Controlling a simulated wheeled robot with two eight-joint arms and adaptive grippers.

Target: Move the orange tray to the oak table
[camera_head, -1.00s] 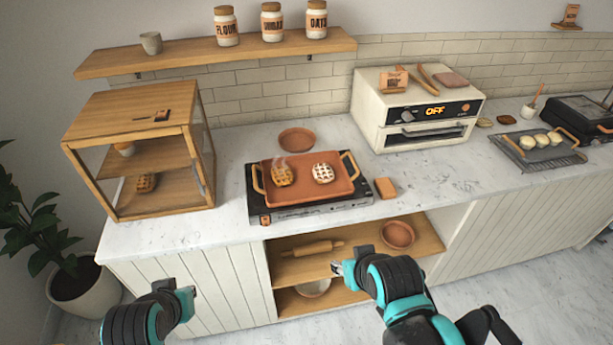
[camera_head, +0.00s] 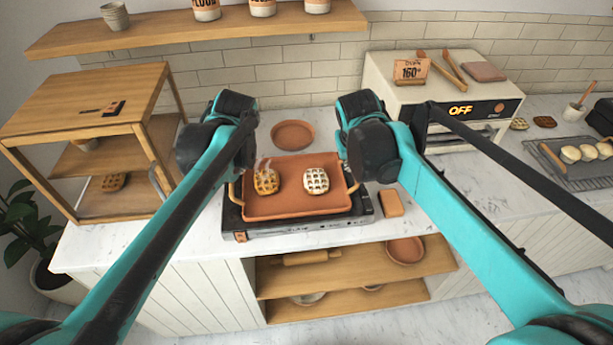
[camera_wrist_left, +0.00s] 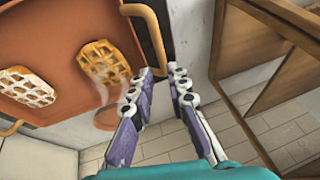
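The orange tray (camera_head: 291,207) rests on the dark portable stove (camera_head: 300,228), with a wooden handle at each end. It carries a browned waffle (camera_head: 266,182) with steam above it and a paler waffle (camera_head: 316,180). In the head view, my left wrist covers those fingers at the tray's left end. My right wrist (camera_head: 368,150) is at the tray's right end and hides its fingers.
A wooden display case (camera_head: 85,110) stands left of my left arm. A terracotta plate (camera_head: 293,135) lies behind the tray, and an orange block (camera_head: 390,203) lies right of the stove. The cream oven (camera_head: 440,90) stands at the back right. A shelf (camera_head: 190,33) runs above.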

